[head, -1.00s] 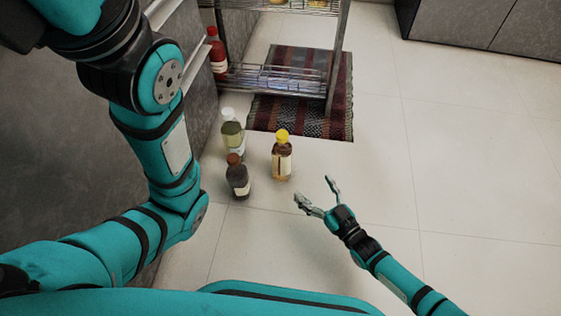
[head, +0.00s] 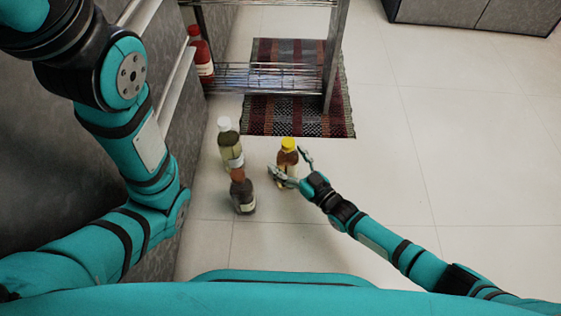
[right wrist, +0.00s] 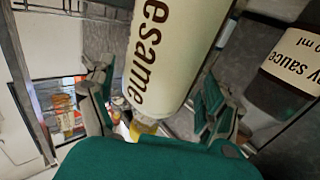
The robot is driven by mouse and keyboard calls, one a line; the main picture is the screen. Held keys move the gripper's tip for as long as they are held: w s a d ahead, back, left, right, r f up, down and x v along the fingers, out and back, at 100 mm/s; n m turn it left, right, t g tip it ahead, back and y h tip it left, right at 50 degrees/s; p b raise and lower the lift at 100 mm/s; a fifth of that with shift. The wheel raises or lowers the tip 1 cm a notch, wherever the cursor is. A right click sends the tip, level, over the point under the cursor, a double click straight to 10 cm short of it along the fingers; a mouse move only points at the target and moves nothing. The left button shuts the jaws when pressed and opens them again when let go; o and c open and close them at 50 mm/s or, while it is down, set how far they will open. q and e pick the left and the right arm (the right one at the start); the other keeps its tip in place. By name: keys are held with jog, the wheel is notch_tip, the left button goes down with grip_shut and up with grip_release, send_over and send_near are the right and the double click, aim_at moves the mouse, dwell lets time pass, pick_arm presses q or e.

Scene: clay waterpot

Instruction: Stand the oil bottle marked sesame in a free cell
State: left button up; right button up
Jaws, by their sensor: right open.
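The sesame bottle (head: 287,157), with a yellow cap and amber body, stands upright on the floor. Its cream label, reading "esame", fills the middle of the right wrist view (right wrist: 172,48). My right gripper (head: 286,163) is open, with its fingers on either side of the bottle; I cannot tell whether they touch it. The wire rack (head: 270,78) stands at the back with a lower basket shelf; its separate cells cannot be made out. My left arm crosses the left side, and its gripper is out of view.
A dark soy sauce bottle (head: 242,193) with a brown cap stands left of the sesame bottle. A white-capped bottle (head: 229,143) of pale green-yellow liquid stands behind it. A red bottle (head: 203,58) is at the rack's left end. A striped rug (head: 295,118) lies under the rack. Floor at right is clear.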

jog(key=shift+w+a, duration=0.25)
jog(key=shift+w, duration=0.05)
jog(key=shift+s+d, duration=0.1)
jog(key=c, duration=1.5)
jog(key=shift+c, duration=1.1)
jog(key=shift+r, duration=0.1)
